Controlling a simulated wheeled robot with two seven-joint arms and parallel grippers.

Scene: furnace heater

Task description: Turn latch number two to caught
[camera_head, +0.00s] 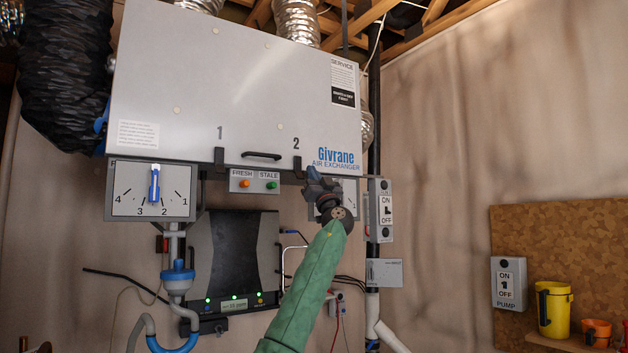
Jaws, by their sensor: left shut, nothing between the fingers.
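The air exchanger (215,85) is a large pale grey box on the wall, with the numbers 1 and 2 near its lower edge. Latch number two (297,165) is a small dark piece at the lower edge under the number 2. Latch number one (219,157) is a similar dark piece under the number 1. My left gripper (312,176) is shut and empty, just right of and slightly below latch two. I cannot tell if it touches the latch. The green-sleeved left arm rises from below, and the gripper partly covers the right dial. My right gripper is out of view.
A dark handle (262,155) sits between the latches, above the fresh/stale panel (254,181). The left dial (152,190) has a blue pointer. An on/off switch (386,210) is close right of my gripper. A yellow mug (553,309) stands on the right shelf.

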